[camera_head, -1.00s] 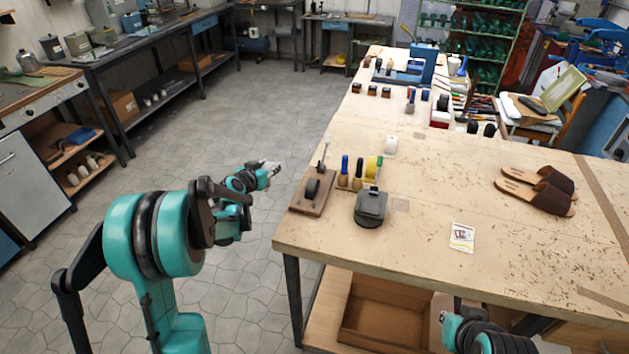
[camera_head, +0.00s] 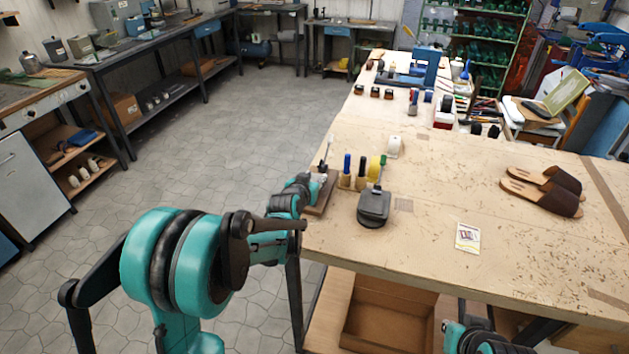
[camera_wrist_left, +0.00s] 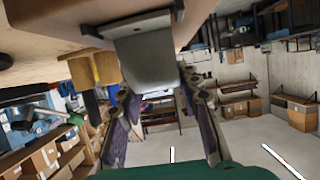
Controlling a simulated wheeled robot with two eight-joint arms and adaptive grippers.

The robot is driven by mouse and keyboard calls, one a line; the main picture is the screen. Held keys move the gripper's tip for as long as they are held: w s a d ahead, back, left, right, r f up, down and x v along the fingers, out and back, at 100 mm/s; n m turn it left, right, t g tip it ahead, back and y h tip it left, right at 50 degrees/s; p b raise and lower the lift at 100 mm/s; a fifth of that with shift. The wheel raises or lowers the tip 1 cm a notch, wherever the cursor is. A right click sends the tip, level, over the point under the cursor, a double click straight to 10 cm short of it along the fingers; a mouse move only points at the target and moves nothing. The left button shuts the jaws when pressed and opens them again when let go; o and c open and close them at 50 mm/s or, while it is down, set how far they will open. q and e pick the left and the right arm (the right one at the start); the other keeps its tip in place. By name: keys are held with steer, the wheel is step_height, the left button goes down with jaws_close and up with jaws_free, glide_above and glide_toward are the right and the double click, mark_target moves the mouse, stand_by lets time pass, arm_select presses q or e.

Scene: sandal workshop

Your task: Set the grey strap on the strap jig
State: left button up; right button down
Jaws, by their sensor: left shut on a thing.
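My left gripper (camera_head: 319,178) is over the strap jig (camera_head: 322,203), a dark wooden board with a lever at the table's near left corner. The gripper hides most of the jig, including its dark rounded form. In the left wrist view, the fingers are shut on the grey strap (camera_wrist_left: 146,58), a smooth curved band. A brown wooden surface lies close above the strap in that picture. Whether the strap touches the jig's form I cannot tell. My right gripper is out of view; only part of that arm shows at the bottom right.
A card (camera_head: 467,238) and brown sandals (camera_head: 543,190) lie farther right, with bare tabletop between.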

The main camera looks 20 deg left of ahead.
arm_select(q)
steer(key=shift+f, duration=0.1)
steer(key=o, duration=0.9)
